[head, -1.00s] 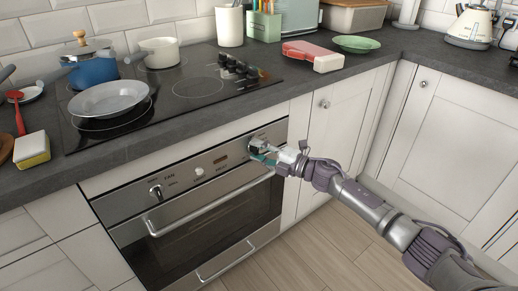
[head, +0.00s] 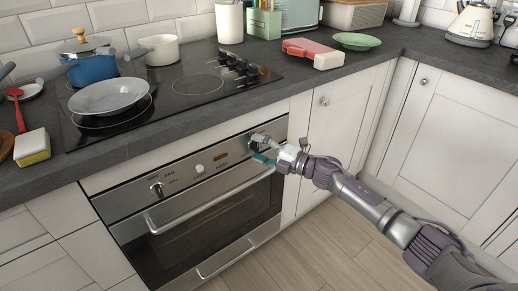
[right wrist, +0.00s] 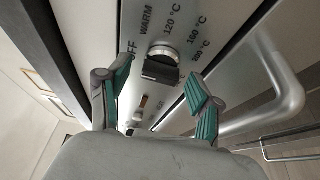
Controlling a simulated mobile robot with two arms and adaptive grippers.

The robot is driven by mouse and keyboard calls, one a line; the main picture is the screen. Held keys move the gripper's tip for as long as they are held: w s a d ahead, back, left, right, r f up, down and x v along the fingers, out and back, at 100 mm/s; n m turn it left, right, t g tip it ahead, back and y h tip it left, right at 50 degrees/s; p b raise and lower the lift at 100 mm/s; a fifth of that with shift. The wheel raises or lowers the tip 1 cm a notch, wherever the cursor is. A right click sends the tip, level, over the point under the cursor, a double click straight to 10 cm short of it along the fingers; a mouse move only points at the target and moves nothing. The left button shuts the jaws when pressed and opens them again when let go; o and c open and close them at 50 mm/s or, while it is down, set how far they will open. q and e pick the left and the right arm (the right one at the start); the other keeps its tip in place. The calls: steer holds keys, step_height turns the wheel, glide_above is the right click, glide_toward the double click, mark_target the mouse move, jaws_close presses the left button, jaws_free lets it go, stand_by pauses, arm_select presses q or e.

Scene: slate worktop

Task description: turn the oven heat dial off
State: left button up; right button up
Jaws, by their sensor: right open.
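My right gripper (right wrist: 158,72) is open, with one teal-padded finger on each side of the dial. I see gaps between the fingers and the dial. In the head view my right gripper (head: 268,150) is at the panel's right end. My left gripper is not in view.
The oven door handle (head: 210,203) juts out below the panel. Another knob (head: 156,188) and a white button (head: 199,169) are further left. Above, the dark hob (head: 185,100) carries a grey pan (head: 110,94) and pots. The floor in front is clear.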

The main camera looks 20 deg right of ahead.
steer(key=v, duration=1.2)
steer(key=shift+w, duration=0.1)
